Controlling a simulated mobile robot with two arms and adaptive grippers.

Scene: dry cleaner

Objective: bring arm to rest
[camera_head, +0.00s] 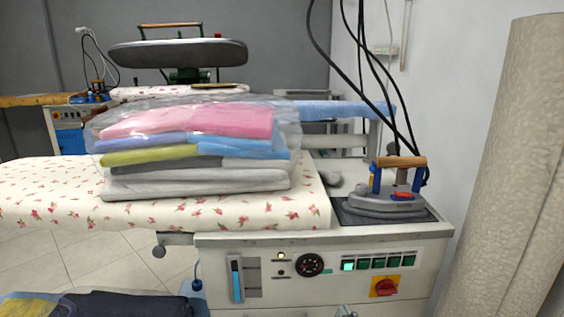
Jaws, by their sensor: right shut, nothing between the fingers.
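I can make out neither of my grippers nor my arms in the head view. The view shows an ironing station with a padded board (40,190) in a floral cover. A stack of folded clothes (195,165) in clear plastic lies on the board, pink on top and grey at the bottom. An iron (388,202) with a wooden handle stands on its dark rest at the right end of the station.
The control panel (330,268) with a red switch faces me. Black cables (372,60) hang above the iron. A beige textured surface (510,170) fills the right edge. Dark folded fabric (110,304) lies low at left. A second pressing station (180,53) stands behind.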

